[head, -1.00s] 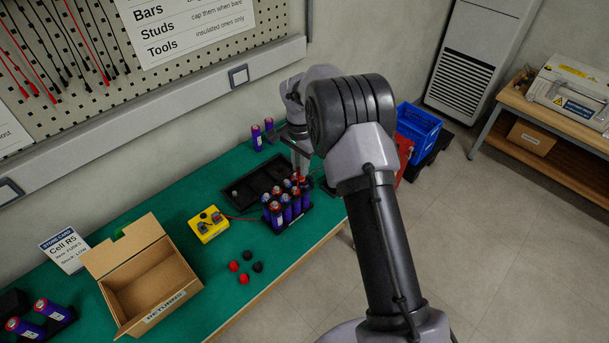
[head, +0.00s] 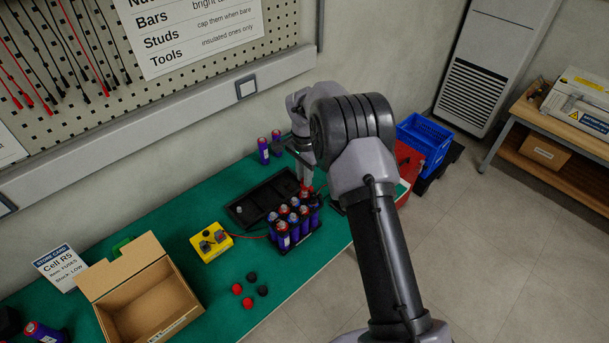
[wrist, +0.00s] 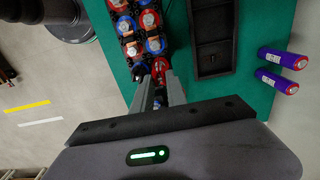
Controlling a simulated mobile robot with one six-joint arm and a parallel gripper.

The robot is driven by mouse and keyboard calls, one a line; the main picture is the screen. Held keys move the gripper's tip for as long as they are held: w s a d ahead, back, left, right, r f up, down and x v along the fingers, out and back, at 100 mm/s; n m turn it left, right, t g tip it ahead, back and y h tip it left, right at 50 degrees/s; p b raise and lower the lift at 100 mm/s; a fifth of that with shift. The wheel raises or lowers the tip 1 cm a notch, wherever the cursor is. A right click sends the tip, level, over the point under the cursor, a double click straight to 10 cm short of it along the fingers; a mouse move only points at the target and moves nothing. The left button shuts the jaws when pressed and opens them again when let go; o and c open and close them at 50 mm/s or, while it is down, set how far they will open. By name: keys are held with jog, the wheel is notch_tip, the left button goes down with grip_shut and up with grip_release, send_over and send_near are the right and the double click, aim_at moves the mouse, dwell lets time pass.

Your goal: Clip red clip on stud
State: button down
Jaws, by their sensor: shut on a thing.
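My gripper (wrist: 160,82) points down at the end of the block of purple cells (head: 291,232). It is shut on a small red clip (wrist: 159,67), which shows between the fingertips. In the head view a red spot (head: 306,191) shows under the gripper at the far end of the block. Other cell tops, some red and some blue, show in the wrist view (wrist: 150,20). The fingers hide the stud under the clip, so I cannot tell whether the clip touches it. A thin red lead runs from the yellow box (head: 211,242) to the block.
A black compartment tray (head: 250,212) lies beside the block. Two loose purple cells (head: 263,151) stand behind it. Red and black caps (head: 248,302) lie at the front edge. An open cardboard box (head: 150,290) stands left. A blue crate (head: 425,140) is beyond the table.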

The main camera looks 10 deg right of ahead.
jog(key=shift+f+b, duration=0.8)
jog(key=shift+f, duration=0.5)
jog(key=shift+f, duration=0.15)
jog(key=shift+f, duration=0.15)
jog(key=c, duration=1.3)
grip_release()
jog(key=shift+o, duration=0.2)
notch_tip(320, 180, up, 6)
jog(key=p, duration=0.3)
